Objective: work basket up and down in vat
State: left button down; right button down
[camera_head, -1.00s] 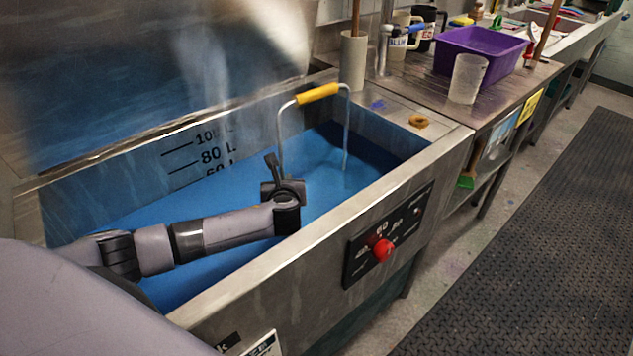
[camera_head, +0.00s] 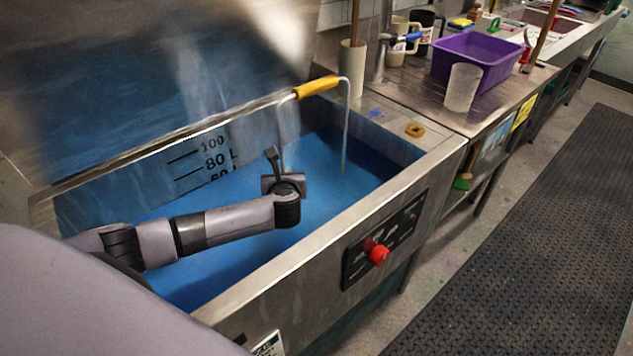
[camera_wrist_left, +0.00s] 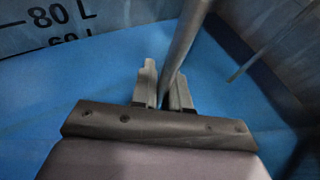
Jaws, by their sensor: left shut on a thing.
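The vat (camera_head: 290,262) is a steel tank of blue liquid (camera_head: 235,250) with litre marks on its inner back wall. The basket's bail handle, with a yellow grip (camera_head: 316,88), rises from the liquid at the vat's right part. The basket body is hidden under the blue surface. My left gripper (camera_head: 276,172) is low inside the vat, at the left wire of the handle. In the left wrist view the handle wire (camera_wrist_left: 184,45) runs between the two fingers (camera_wrist_left: 164,88), which are shut on it. My right gripper is not in view.
A control panel with a red knob (camera_head: 379,255) is on the vat's front. A grey cylinder with a stick (camera_head: 352,72) stands by the back rim. A purple tub (camera_head: 478,58) and a clear beaker (camera_head: 462,88) stand on the right counter. A dark floor mat (camera_head: 500,230) lies at right.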

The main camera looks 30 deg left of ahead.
aim_at(280, 138)
pick_arm(q)
jog(key=shift+f+b, duration=1.35)
jog(key=shift+f, duration=0.8)
notch_tip(280, 138, up, 5)
jog(key=p, duration=0.5)
jog(key=shift+r+p, duration=0.15)
jog(key=shift+p, duration=0.2)
jog(key=shift+f+b, duration=1.95)
jog(key=shift+f, duration=0.7)
notch_tip(280, 138, up, 16)
jog(key=p, duration=0.3)
jog(key=shift+f+p, duration=0.15)
jog(key=shift+p, duration=0.2)
jog(key=shift+f, duration=0.1)
